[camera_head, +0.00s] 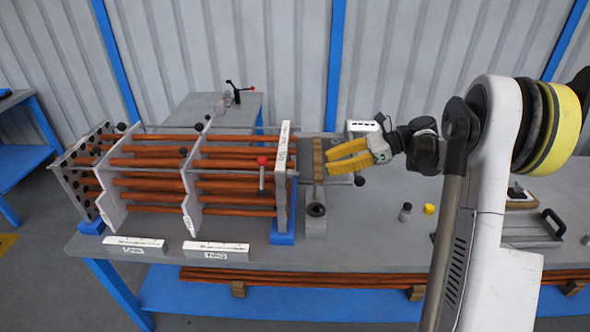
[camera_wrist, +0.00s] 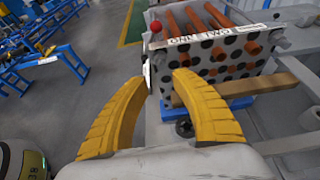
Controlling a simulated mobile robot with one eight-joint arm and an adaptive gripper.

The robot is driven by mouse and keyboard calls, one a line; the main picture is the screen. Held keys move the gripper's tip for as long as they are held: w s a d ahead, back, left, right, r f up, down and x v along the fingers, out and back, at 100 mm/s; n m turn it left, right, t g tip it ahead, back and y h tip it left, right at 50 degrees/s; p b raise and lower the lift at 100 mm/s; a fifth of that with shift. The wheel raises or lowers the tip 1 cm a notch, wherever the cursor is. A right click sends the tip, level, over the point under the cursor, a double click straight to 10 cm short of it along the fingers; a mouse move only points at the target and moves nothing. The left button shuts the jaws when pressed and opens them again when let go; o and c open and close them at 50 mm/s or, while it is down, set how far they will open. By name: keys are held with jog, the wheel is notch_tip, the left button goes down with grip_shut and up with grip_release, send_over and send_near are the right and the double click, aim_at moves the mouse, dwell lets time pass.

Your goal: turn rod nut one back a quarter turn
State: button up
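The flanged shell's tube bundle, with copper-coloured tubes (camera_head: 240,200), stands on the bench. Its right end plate (camera_head: 283,180) has a pale label strip along the top, also seen in the wrist view (camera_wrist: 213,36). A red-balled handle (camera_head: 262,160) stands at this plate; its ball shows in the wrist view (camera_wrist: 156,26). I cannot single out rod nut one; nothing is clearly marked as it. My gripper (camera_head: 330,158) has yellow fingers, right of the end plate and above the bench. In the wrist view its fingertips (camera_wrist: 162,77) are apart with nothing between them.
A wooden block (camera_head: 318,158) on a grey stand is close to my fingers. A black round knob (camera_head: 316,210) is below. A dark bottle (camera_head: 405,212), yellow cap (camera_head: 429,209) and grey tray (camera_head: 530,230) are at right. The front bench between them is mostly clear.

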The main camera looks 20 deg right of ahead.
aim_at(290, 174)
jog(key=b+x, duration=0.3)
jog(key=x, duration=0.7)
jog(key=shift+a, duration=0.3)
jog(key=shift+w+f, duration=0.1)
grip_shut()
